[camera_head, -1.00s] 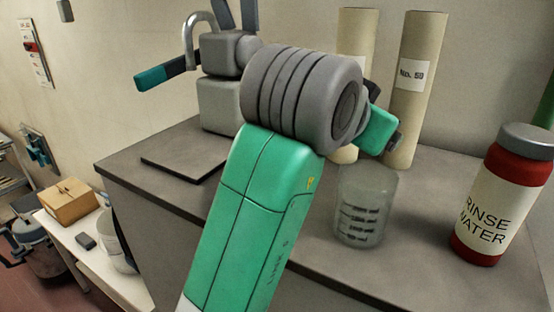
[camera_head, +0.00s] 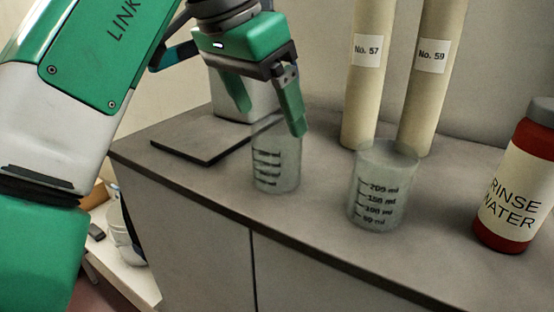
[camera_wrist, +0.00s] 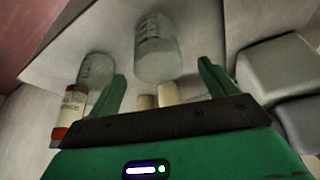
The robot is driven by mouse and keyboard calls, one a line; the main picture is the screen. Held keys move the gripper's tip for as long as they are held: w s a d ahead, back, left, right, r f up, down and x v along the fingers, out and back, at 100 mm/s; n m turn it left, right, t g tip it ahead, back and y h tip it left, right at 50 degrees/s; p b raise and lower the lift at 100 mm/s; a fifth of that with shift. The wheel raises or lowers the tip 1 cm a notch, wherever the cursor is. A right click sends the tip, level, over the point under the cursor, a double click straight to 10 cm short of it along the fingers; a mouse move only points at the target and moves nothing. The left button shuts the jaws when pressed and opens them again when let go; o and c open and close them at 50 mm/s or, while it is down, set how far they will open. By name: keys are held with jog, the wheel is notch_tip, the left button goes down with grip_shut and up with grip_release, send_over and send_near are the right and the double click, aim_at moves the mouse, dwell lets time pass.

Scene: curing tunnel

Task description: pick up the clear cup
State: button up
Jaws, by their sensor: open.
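Two clear cups with dark volume marks stand upright on the grey counter (camera_head: 330,235). The left clear cup (camera_head: 276,172) is just below my gripper (camera_head: 270,118); the right clear cup (camera_head: 383,195) stands apart from it. My gripper is open and empty, its green fingers pointing down. One finger overlaps the left cup's upper right edge in the head view; contact cannot be told. In the wrist view, one cup (camera_wrist: 158,45) shows ahead between the fingers (camera_wrist: 162,72), and the other cup (camera_wrist: 96,68) is off to the left.
A red rinse water bottle (camera_head: 515,185) stands at the right. Two tall beige tubes, No. 57 (camera_head: 366,80) and No. 59 (camera_head: 432,80), stand behind the cups. A dark flat plate (camera_head: 200,140) lies at the left. The counter's front edge is close to the cups.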

aim_at(281, 149)
jog(key=x, duration=0.7)
jog(key=shift+s+d+f, duration=0.1)
jog(key=shift+s+f, duration=0.05)
jog(key=shift+f, duration=0.2)
jog(key=c, duration=1)
